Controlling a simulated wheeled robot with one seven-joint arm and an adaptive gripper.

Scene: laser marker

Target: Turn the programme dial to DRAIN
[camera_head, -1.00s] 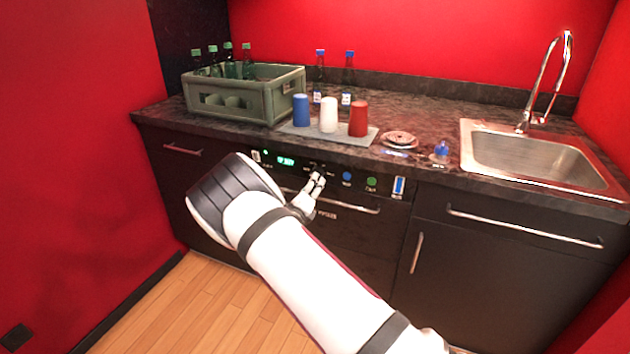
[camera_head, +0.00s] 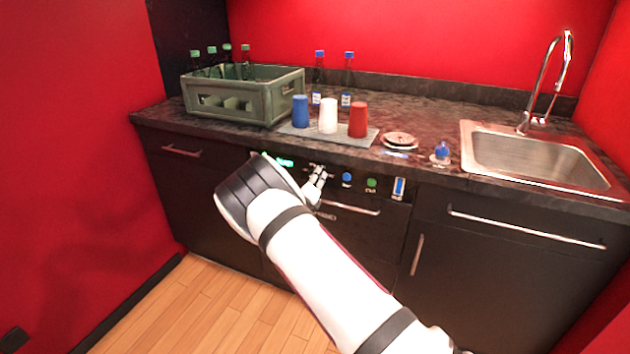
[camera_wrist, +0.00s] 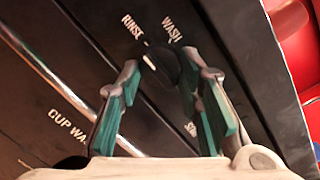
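The black programme dial (camera_wrist: 163,68) shows in the wrist view between my fingertips, with a short white mark toward the RINSE label. The WASH label is to its upper right. Another label beside the right finger is mostly hidden, and I cannot read DRAIN. My gripper (camera_wrist: 159,66) is open, its teal-padded fingers either side of the dial; I cannot tell whether they touch it. In the head view my gripper (camera_head: 318,174) is at the dark front panel (camera_head: 333,178) and hides most of the dial.
A blue button (camera_head: 347,178), a green button (camera_head: 371,184) and a blue-and-white switch (camera_head: 398,187) sit right of the dial. A bar handle (camera_head: 350,208) runs below. Above, the counter holds a crate (camera_head: 236,98), cups, saucers (camera_head: 400,139) and a sink (camera_head: 540,160).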

